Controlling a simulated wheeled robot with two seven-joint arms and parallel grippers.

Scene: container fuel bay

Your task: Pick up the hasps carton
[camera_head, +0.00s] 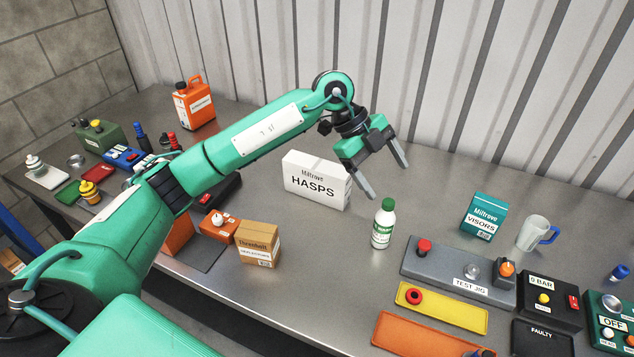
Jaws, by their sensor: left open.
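The hasps carton (316,181) is a white box with "Miltrove HASPS" printed on its front. It stands upright on the metal bench, near the middle of the view. My left gripper (387,180) is open and empty, just to the right of the carton's right end. Its fingers point down and to the right, and one fingertip shows close to the carton's right side. I cannot tell whether it touches. My right gripper is not in view.
A green-capped white bottle (382,224) stands right of the carton. A teal visors box (483,216), a mug (533,234) and a grey test jig (440,262) are further right. A brown carton (257,244) stands front left. An orange canister (194,105) is back left. A ribbed wall closes the back.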

